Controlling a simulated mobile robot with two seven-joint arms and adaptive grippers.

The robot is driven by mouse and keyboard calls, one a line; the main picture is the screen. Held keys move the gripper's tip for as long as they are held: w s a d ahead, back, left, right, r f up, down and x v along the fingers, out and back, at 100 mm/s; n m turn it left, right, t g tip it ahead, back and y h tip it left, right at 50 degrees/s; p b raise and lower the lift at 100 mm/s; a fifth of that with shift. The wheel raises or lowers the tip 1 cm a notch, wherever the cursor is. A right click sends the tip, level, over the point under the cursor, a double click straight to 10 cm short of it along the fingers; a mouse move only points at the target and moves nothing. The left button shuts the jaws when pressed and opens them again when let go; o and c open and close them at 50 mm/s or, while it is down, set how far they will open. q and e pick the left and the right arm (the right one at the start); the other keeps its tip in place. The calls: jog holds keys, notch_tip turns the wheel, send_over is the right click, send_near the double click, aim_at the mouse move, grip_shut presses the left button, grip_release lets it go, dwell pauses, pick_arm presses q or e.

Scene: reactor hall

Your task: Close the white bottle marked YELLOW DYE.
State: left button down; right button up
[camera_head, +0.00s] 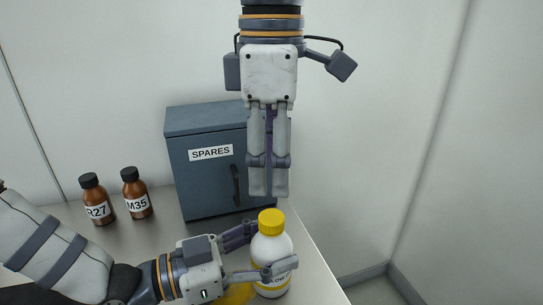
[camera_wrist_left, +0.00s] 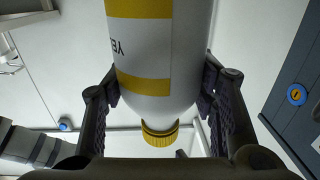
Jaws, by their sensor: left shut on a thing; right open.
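The white bottle (camera_head: 270,246) with yellow bands stands upright near the table's right edge; its label is partly covered. A yellow cap (camera_head: 271,221) sits on its neck; I cannot tell how tightly. In the left wrist view the bottle (camera_wrist_left: 160,50) appears upside down, with the letters "YE" and the cap (camera_wrist_left: 160,137) below. My left gripper (camera_head: 258,254) is shut on the bottle's body, one finger on each side. My right gripper (camera_head: 268,192) points down, open and empty, above the cap in the picture and apart from it.
A blue-grey SPARES cabinet (camera_head: 206,176) stands behind the bottle. Two brown bottles, R27 (camera_head: 97,203) and M35 (camera_head: 136,195), stand to its left. A yellow object (camera_head: 238,294) is partly hidden below my left gripper. Beyond the table's right edge is open floor.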

aim_at(271, 217)
notch_tip(271, 217, down, 8)
jog(key=shift+r, duration=0.1)
dwell(0.4)
grip_shut()
jog(key=shift+m, duration=0.9)
jog(key=shift+o, duration=0.7)
grip_release()
jog(key=shift+r, duration=0.1)
notch_tip(271, 217, up, 12)
